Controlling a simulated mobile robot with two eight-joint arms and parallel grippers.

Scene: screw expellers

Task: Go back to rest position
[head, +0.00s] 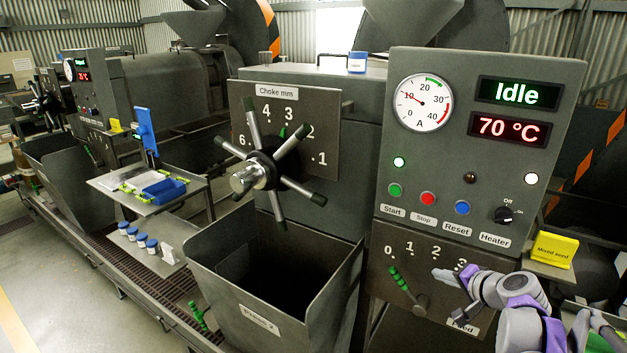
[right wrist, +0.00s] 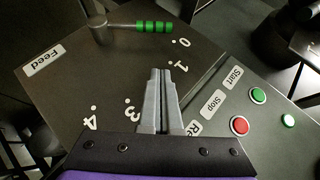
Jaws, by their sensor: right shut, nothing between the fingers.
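My right gripper (head: 447,276) is at the lower right in the head view, in front of the feed plate below the control panel. In the right wrist view its two fingers (right wrist: 163,74) are shut together with nothing between them. The feed lever with a green grip (head: 399,282) is just left of the gripper and apart from it. The lever's green grip also shows in the right wrist view (right wrist: 155,27), beyond the fingertips, pointing toward the 0 mark. My left gripper is not in view.
The control panel (head: 460,150) reads Idle and 70 °C. The choke handwheel (head: 268,172) juts out left of it, above an open bin (head: 215,262). A side tray (head: 118,194) holds blue items. A yellow Mixed seed block (head: 556,250) stands right of the panel.

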